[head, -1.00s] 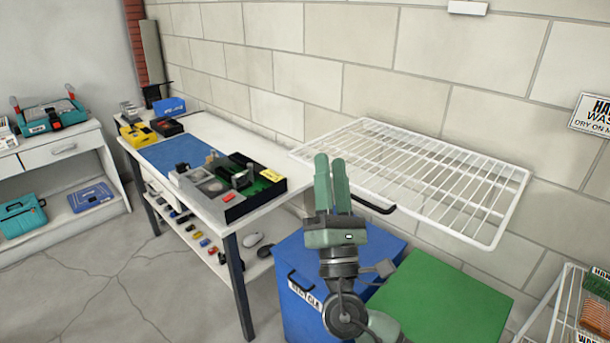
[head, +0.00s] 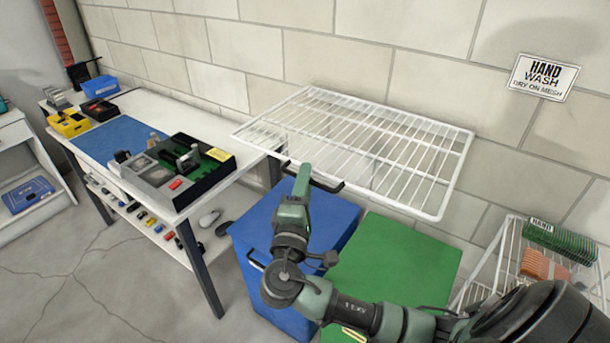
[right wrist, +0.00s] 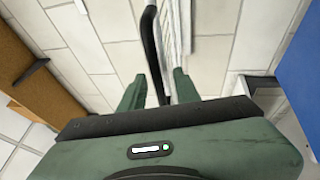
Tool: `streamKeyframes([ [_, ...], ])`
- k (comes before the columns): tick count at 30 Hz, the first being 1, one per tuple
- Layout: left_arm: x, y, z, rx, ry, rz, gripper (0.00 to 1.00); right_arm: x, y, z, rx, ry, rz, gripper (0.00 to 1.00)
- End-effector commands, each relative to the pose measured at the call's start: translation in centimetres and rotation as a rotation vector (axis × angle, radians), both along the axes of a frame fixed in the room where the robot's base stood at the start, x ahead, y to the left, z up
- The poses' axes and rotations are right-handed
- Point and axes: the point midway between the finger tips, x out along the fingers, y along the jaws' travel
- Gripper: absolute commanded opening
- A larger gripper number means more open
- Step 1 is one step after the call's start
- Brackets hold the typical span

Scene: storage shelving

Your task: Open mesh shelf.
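The white wire mesh shelf (head: 437,170) sticks out from the block wall in the head view. Its black handle (head: 327,186) is on the front edge, toward the left. My right gripper (head: 304,172) is at the left end of this handle. In the right wrist view, the fingers (right wrist: 157,88) are spread apart, with the black handle bar (right wrist: 152,45) running between them. A gap shows beside the bar, so the fingers are not closed on it. In the head view, one finger hides the other. My left gripper is not in view.
A blue bin (head: 338,212) and a green-topped bin (head: 405,258) stand below the shelf. A workbench (head: 187,128) with trays is at left. A wire rack (head: 505,262) with brushes stands at lower right. A hand wash sign (head: 543,78) hangs on the wall.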

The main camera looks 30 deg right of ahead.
Motion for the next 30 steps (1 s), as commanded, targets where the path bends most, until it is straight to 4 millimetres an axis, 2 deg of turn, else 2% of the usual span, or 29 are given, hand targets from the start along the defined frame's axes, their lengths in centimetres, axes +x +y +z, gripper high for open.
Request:
streamKeyframes([
  [9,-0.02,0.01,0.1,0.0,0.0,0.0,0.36,0.38,-0.34,0.1,-0.001,-0.001,0.001,0.32],
  [10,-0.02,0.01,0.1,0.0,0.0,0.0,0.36,0.38,-0.34,0.1,-0.001,-0.001,0.001,0.29],
  [13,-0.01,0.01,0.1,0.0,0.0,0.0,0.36,0.37,-0.33,0.11,-0.001,-0.001,0.0,0.01],
  [14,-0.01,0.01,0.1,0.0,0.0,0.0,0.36,0.36,-0.33,0.11,-0.001,-0.001,0.0,0.0],
  [30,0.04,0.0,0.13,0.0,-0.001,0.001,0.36,0.37,-0.34,0.36,-0.005,-0.005,0.001,0.0],
])
